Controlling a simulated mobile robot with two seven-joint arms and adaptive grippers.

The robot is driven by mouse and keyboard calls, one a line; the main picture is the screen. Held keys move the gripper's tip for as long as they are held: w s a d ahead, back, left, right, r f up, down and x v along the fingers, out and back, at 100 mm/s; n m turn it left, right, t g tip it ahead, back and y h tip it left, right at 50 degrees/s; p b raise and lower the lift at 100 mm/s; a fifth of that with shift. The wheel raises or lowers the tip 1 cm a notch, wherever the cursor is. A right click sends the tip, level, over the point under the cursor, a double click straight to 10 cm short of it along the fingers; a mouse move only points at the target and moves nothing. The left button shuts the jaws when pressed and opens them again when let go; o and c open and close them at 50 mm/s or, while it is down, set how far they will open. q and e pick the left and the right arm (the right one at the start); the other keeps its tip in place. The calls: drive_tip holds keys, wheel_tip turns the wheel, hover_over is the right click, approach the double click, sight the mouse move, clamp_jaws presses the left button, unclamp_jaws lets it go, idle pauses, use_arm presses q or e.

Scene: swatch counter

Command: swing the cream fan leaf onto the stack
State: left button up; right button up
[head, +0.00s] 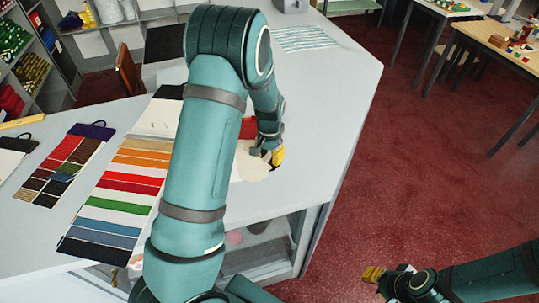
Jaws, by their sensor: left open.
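A cream fan leaf (250,168) lies on the grey counter (310,95), just right of my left forearm, which hides part of it. My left gripper (277,157), with yellow fingertips, is open at the leaf's right edge, pointing down. Whether it touches the leaf cannot be told. A bit of red (248,128) and a dark edge show beside the leaf; what they belong to is partly hidden, and I cannot make out the stack clearly. My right gripper (373,274) is low at the right, over the floor, away from the counter; its opening is too small to judge.
A striped swatch card (125,185) and a smaller dark-red and brown card (68,165) lie left of my arm. A striped pale sheet (305,38) lies at the back. Shelves (25,60) stand at the far left. Red floor (430,150) is open at the right.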

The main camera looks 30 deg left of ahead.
use_arm(q)
clamp_jaws()
drive_tip(key=shift+w, duration=0.1)
drive_tip(key=shift+w+a+n, duration=0.2)
drive_tip(key=shift+w+n, duration=1.1)
drive_tip(key=shift+n, duration=0.1)
drive_tip(key=w+n, duration=0.1)
drive_tip(key=w+a+n, duration=0.1)
drive_tip(key=w+n, duration=0.1)
drive_tip(key=w+a+n, duration=0.1)
drive_tip(key=n, duration=0.1)
drive_tip(key=shift+w+a, duration=0.25)
drive_tip(key=shift+w, duration=0.15)
drive_tip(key=w+a+n, duration=0.1)
drive_tip(key=a+n, duration=0.1)
drive_tip(key=n, duration=0.1)
drive_tip(key=w+a+n, duration=0.1)
drive_tip(key=n, duration=0.1)
drive_tip(key=shift+w+a, duration=0.25)
drive_tip(key=shift+w, duration=0.05)
drive_tip(key=shift+w+a+f+n+b, duration=0.15)
drive_tip(key=shift+w+a+n, duration=0.1)
drive_tip(key=shift+a+n, duration=0.75)
drive_tip(key=shift+w+a+r+n+b, duration=0.1)
drive_tip(key=shift+w+a+n+b, duration=0.1)
drive_tip(key=shift+a+n, duration=0.8)
